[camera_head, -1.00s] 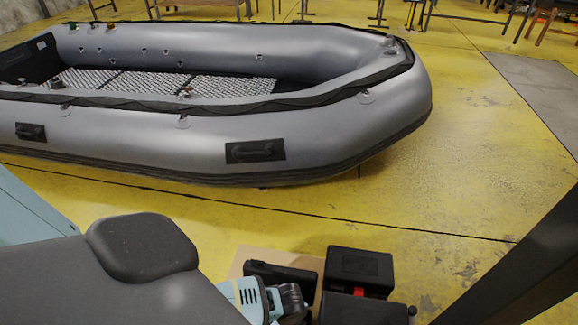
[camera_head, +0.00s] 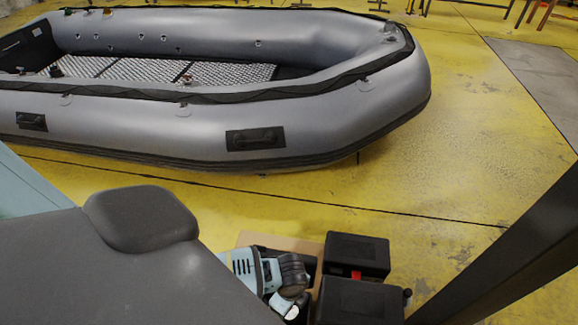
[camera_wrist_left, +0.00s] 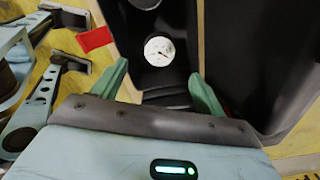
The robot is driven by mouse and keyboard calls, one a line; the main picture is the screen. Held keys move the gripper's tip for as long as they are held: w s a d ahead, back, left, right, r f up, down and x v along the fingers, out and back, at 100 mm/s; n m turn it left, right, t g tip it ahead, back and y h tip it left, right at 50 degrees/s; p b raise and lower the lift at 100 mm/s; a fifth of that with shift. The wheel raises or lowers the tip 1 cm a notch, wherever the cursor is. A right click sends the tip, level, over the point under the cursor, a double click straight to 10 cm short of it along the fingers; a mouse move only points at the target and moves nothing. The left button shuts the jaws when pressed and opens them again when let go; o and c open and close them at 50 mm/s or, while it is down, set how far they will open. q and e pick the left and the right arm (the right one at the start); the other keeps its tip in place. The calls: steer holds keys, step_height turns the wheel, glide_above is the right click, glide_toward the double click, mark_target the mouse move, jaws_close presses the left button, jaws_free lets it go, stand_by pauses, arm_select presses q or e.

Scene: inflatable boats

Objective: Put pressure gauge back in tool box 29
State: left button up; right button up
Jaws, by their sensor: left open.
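In the left wrist view, the pressure gauge (camera_wrist_left: 159,51) shows as a small white round dial against a black surface, just beyond my left gripper (camera_wrist_left: 160,82). The teal fingers of that gripper stand apart on either side below the dial, with no visible grip on it. A black tool box (camera_head: 357,255) and another black box (camera_head: 360,300) stand at the bottom of the head view; I cannot read a number. A light-blue gripper with dark pads, seemingly my right gripper (camera_wrist_left: 72,40), is at the left wrist view's left edge, pads apart. The gauge is hidden in the head view.
A red tab (camera_wrist_left: 95,38) sits beside the black box. A brown board (camera_head: 275,241) lies behind the boxes. A grey inflatable boat (camera_head: 345,130) fills the yellow floor behind. Floor (camera_head: 440,190) to the right of the boat is clear.

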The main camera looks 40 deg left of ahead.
arm_select(q)
steer(key=shift+r+p, duration=0.5)
steer(key=shift+r, duration=1.8)
steer(key=s+d+f+n+t+h, duration=0.1)
steer(key=s+d+n+h, duration=0.1)
steer(key=s+d+n, duration=0.3)
steer(key=s+d+f+n+t+h, duration=0.1)
steer(key=s+d+n+t+h, duration=0.1)
steer(key=s, duration=0.6)
steer(key=s+a+r+n+t+y, duration=0.1)
steer(key=s+a+r+n, duration=0.1)
steer(key=s, duration=0.4)
steer(key=s+a+r+n+t+y, duration=0.1)
steer(key=s+a+r+n+t, duration=0.1)
steer(key=s+n, duration=0.4)
step_height(320, 180, up, 2)
steer(key=shift+a+r+t, duration=0.15)
steer(key=shift+a+t, duration=0.15)
steer(key=shift+a, duration=0.5)
